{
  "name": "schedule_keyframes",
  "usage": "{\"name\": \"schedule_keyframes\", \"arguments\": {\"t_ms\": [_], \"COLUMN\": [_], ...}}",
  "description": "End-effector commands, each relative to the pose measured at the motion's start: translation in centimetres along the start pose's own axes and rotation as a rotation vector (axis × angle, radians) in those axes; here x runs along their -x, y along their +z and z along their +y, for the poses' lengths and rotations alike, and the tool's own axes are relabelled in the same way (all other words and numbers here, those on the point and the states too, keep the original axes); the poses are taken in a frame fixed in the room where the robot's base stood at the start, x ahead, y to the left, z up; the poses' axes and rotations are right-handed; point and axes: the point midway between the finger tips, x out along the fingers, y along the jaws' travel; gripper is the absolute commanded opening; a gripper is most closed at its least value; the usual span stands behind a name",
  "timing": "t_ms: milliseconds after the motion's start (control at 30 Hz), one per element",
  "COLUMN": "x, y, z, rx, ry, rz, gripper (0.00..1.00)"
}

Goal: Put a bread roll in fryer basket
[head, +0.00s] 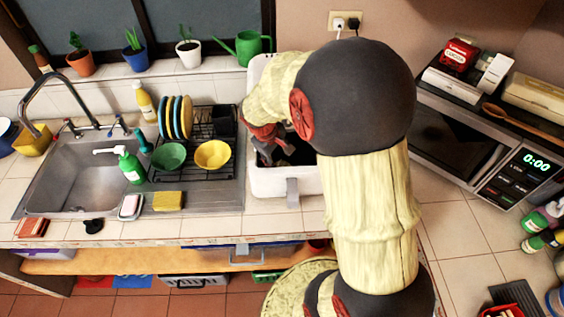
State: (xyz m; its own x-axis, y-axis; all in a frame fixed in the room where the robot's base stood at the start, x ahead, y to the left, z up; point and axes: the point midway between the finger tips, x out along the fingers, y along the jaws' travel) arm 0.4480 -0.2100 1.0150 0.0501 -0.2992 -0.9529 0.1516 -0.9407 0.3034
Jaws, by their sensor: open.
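A white fryer (262,182) stands on the counter right of the dish rack, with a grey handle (292,193) at its front. Its top is open and the inside looks dark; my arm covers much of it. My gripper (270,154) points down at the left part of the opening, its grey fingers apart. Its fingertips are hard to make out, so I cannot tell how deep they reach. I see no bread roll; the arm and the fryer wall hide part of the inside.
Left of the fryer are a black dish rack (200,172) with bowls and plates, and a metal sink (75,180). A microwave (455,140) stands at the right. Bottles and a dark tray are at the far right. The counter below the microwave is fairly clear.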

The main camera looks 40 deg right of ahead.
Motion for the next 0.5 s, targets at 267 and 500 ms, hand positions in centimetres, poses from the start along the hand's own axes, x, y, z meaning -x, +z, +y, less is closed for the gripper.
{"name": "schedule_keyframes", "arguments": {"t_ms": [267, 500], "x": [4.9, 7.2], "y": [0.0, 0.0], "z": [0.0, -0.3], "rx": [0.0, -0.009], "ry": [0.001, -0.002], "rz": [0.001, 0.016], "gripper": [0.45, 0.45]}}
